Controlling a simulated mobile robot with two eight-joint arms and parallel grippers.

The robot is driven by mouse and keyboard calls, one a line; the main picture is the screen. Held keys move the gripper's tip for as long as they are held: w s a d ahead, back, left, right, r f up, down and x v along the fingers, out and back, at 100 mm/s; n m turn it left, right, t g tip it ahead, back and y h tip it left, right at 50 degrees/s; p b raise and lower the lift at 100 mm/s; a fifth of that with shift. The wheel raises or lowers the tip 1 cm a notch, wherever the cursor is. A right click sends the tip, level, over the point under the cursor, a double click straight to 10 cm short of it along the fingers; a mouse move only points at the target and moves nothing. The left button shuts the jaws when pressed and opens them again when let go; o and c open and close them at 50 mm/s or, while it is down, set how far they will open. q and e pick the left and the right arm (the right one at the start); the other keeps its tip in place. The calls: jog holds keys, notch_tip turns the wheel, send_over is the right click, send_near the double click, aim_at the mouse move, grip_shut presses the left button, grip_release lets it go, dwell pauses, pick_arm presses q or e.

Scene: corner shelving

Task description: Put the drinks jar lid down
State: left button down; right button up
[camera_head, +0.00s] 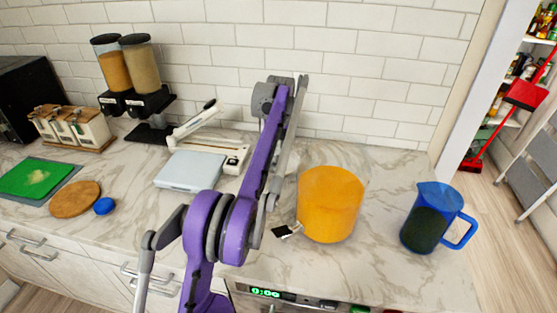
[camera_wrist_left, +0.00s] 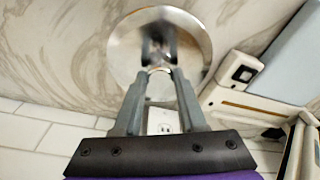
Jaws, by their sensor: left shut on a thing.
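The drinks jar lid (camera_wrist_left: 122,50) is a round, shiny metal disc in the left wrist view. My left gripper (camera_wrist_left: 158,72) is shut on the lid at its middle. The marbled counter shows beyond the lid, and I cannot tell whether the lid touches it. In the head view my purple arm hides the gripper and the lid. The drinks jar (camera_head: 332,205) is a wide cylinder of orange drink without a lid, standing on the counter to the right of my arm. My right gripper is not in view.
A pale blue scale (camera_head: 191,170) and a white slicer-like device (camera_head: 205,130) stand left of my arm. A blue pitcher (camera_head: 433,218) stands right of the jar. The tiled wall (camera_head: 350,70) bounds the back. Bare counter (camera_head: 385,175) lies between jar and pitcher.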

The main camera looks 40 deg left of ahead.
aim_at(279, 153)
pick_arm(q)
jog(key=shift+f, duration=1.6)
jog(key=shift+f, duration=0.15)
jog(key=shift+c, duration=2.3)
grip_release()
notch_tip(279, 153, up, 12)
jog(key=s+d+p, duration=0.1)
jog(key=shift+d+p, duration=0.25)
jog(key=shift+p, duration=0.1)
